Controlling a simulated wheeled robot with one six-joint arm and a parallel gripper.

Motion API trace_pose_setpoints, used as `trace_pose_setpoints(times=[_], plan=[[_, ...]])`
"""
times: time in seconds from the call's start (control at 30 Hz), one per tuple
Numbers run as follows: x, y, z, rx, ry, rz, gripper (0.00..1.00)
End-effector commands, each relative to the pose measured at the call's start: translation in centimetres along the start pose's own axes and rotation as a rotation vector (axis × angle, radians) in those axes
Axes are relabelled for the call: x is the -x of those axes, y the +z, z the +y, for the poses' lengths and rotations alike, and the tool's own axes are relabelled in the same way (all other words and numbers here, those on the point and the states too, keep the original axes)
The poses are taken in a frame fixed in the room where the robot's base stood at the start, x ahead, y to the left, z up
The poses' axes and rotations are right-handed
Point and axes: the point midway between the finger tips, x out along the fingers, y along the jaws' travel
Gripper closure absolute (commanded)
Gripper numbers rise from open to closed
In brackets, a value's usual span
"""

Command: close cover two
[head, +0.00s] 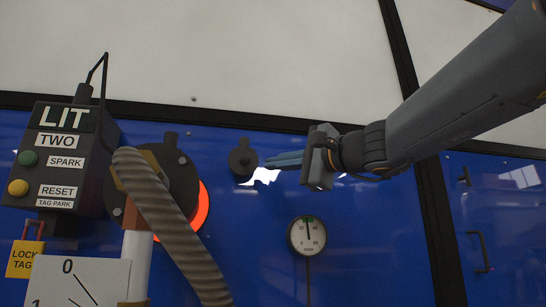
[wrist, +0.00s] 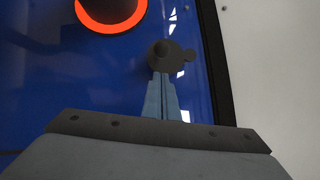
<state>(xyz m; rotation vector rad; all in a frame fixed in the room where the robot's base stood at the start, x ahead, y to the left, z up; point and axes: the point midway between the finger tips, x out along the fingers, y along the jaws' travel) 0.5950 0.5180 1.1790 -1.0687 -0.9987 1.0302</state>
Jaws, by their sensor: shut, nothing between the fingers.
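A small dark round cover (head: 243,160) with a tab on its rim sits on the blue panel, right of the box labelled TWO (head: 62,145). It looks like cover two, though it bears no label I can read. In the wrist view the cover (wrist: 170,57) lies just beyond my fingertips, its tab pointing right. My gripper (head: 270,163) is shut and empty, its blue fingers pointing left at the cover. In the wrist view the shut fingers (wrist: 161,76) meet the cover's lower edge in the picture; I cannot tell whether they touch it. No open hole shows beside the cover.
A glowing orange ring (head: 199,210) surrounds a dark round fitting left of the cover. A thick ribbed hose (head: 175,225) runs down in front of it. A dial gauge (head: 307,235) is below my gripper.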

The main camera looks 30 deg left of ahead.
Motion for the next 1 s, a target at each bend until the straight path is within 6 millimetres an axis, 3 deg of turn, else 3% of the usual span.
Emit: trace_pose_setpoints(times=[0.03,0.3,0.5,0.9,1.0], plan=[[0.8,-0.8,0.4,0.001,0.0,0.001,1.0],[7.1,-0.8,-0.3,0.001,-0.001,0.009,1.0],[9.9,-0.8,-0.3,0.001,-0.001,0.008,1.0],[10.8,-0.7,-0.1,0.0,0.001,0.003,1.0],[10.7,-0.7,1.0,0.005,0.024,0.004,1.0]])
